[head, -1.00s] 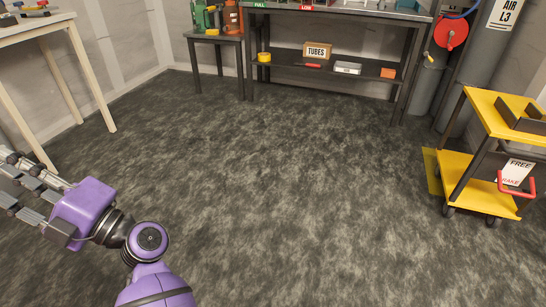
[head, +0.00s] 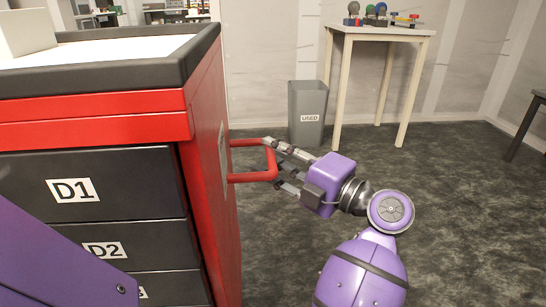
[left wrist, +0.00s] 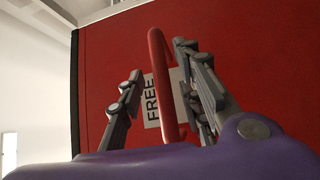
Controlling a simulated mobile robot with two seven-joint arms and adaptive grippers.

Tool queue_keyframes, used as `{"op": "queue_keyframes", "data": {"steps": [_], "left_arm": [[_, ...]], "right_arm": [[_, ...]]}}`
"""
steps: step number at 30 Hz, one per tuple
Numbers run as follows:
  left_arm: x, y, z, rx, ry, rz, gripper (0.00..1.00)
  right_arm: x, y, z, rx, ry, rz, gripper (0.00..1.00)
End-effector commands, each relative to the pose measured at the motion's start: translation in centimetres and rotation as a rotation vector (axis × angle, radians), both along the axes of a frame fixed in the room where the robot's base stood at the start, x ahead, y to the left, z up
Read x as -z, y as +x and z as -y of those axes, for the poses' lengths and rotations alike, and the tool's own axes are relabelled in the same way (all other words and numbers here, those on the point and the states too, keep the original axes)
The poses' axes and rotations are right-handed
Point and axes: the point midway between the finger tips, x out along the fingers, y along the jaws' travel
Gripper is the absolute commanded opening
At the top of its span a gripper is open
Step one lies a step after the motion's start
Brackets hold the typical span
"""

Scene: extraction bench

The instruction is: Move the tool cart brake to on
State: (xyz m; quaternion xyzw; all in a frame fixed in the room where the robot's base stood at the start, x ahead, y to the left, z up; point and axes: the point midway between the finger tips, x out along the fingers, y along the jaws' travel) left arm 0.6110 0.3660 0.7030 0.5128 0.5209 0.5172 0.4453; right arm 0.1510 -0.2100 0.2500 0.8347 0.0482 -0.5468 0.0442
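The tool cart (head: 90,128) is a red cabinet with dark drawers and stands at the left in the head view. A red U-shaped brake handle (head: 252,178) sticks out from its side. In the left wrist view the handle (left wrist: 160,60) stands in front of a white label (left wrist: 152,105) reading FREE. My left gripper (head: 279,163) is at the handle, its fingers open. In the left wrist view its fingers (left wrist: 165,95) lie on either side of the bar, with a gap at the left finger; contact at the right one is unclear. My right gripper is not in view.
A grey bin labelled USED (head: 307,102) and a pale table (head: 385,32) with small coloured items stand behind the gripper. A white box (head: 25,30) sits on the cart top.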

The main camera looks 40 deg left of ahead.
Motion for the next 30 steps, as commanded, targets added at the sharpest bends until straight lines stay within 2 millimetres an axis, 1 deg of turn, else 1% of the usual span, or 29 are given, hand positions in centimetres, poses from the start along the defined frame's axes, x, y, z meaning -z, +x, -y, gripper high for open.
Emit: {"op": "queue_keyframes", "data": {"steps": [1,4,11,12,19,30], "left_arm": [[0.05,-0.02,-0.44,0.0,0.001,0.001,0.33],[-0.08,-0.07,-0.96,0.0,0.002,0.001,0.33],[-0.15,-0.08,-1.08,0.001,0.002,0.0,0.33],[-0.15,-0.08,-1.07,0.001,0.002,0.001,0.31],[-0.16,-0.06,-1.04,0.001,0.002,0.001,0.01],[-0.22,-0.04,-1.0,0.002,0.006,0.0,0.0]], "right_arm": [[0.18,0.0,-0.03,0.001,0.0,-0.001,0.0],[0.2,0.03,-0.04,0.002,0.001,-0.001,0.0],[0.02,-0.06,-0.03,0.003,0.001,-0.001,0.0],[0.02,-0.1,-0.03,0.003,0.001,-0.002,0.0],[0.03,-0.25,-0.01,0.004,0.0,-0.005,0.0],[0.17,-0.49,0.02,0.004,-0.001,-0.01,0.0]]}}
